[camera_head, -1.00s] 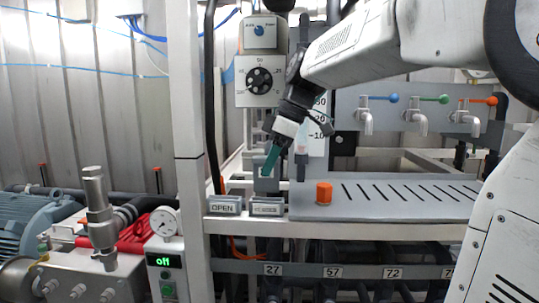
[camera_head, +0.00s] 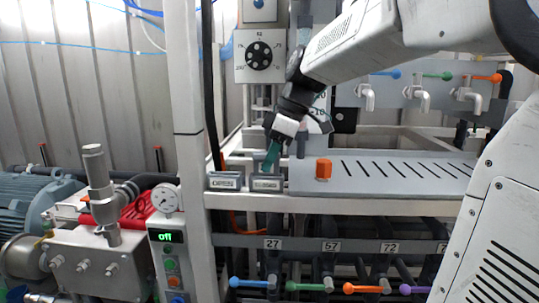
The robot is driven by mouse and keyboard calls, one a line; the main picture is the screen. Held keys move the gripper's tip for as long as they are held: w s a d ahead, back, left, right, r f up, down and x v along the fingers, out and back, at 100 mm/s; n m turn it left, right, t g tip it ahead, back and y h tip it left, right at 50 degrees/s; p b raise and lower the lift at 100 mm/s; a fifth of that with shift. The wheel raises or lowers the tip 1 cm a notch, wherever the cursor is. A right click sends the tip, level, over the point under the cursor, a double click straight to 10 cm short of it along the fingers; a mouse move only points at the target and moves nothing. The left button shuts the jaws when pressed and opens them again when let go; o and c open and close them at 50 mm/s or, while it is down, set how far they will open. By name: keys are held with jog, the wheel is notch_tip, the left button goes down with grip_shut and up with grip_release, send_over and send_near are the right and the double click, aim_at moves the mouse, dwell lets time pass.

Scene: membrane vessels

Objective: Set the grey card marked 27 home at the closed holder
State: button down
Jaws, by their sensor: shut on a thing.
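My gripper (camera_head: 270,164), with teal fingers, points down just above and behind the sign of the closed holder (camera_head: 266,185). It is shut on the grey card marked 27, of which little shows; the fingers and the sign largely hide it, and its number cannot be read. I cannot tell whether the card touches the holder. The open holder (camera_head: 225,181) stands just to the left on the same ledge.
An orange knob (camera_head: 323,169) stands right of the holders, beside a slotted grey panel (camera_head: 410,180). A white post (camera_head: 190,150) rises at left. Below, a rail (camera_head: 300,245) carries number labels 27, 57 and 72 above coloured valve handles. Taps (camera_head: 420,98) hang behind.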

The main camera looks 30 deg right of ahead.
jog(key=shift+f, duration=0.25)
dwell(0.6)
jog(key=c, duration=1.3)
grip_release()
jog(key=shift+o, duration=0.2)
jog(key=shift+r, duration=0.15)
jog(key=v, duration=0.7)
jog(key=shift+d+r, duration=0.2)
jog(key=shift+r, duration=0.05)
jog(key=shift+s, duration=0.1)
